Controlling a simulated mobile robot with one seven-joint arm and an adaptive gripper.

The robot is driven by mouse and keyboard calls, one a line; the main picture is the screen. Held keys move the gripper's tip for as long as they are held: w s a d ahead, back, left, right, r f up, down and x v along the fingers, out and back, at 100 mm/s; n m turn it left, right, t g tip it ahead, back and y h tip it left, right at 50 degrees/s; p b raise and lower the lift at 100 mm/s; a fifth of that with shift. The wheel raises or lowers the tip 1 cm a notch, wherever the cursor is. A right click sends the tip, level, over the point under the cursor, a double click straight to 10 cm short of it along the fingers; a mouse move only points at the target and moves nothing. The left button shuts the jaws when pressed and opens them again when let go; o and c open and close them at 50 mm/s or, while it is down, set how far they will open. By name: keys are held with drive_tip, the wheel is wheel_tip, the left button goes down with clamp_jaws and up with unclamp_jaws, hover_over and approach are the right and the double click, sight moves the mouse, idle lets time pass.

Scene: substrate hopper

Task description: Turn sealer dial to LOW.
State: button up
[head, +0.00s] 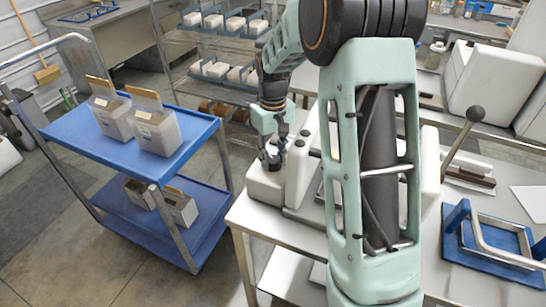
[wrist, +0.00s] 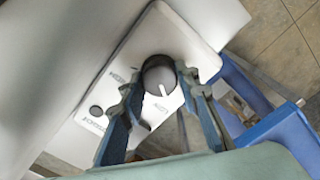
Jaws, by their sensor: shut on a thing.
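The sealer dial (wrist: 157,72) is a round dark-sided knob with a grey face and a white pointer line. It sits on a white panel (wrist: 190,50) of the sealer. My gripper (wrist: 158,80) is shut on the dial, with one finger on each side. Other labels on the panel are small and blurred. In the head view my gripper (head: 271,158) reaches down to the white sealer (head: 265,185); the dial is hidden there.
A blue two-shelf cart (head: 75,132) with several bags stands left of the sealer table (head: 262,218). A lever with a dark ball knob (head: 475,114) and a blue-based frame (head: 462,258) are at the right. Racks with trays stand behind.

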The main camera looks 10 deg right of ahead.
sight(273, 159)
idle(0.3)
drive_tip(key=o, duration=1.2)
drive_tip(key=shift+c, duration=0.2)
drive_tip(key=shift+r, duration=0.1)
wheel_tip(273, 159, up, 12)
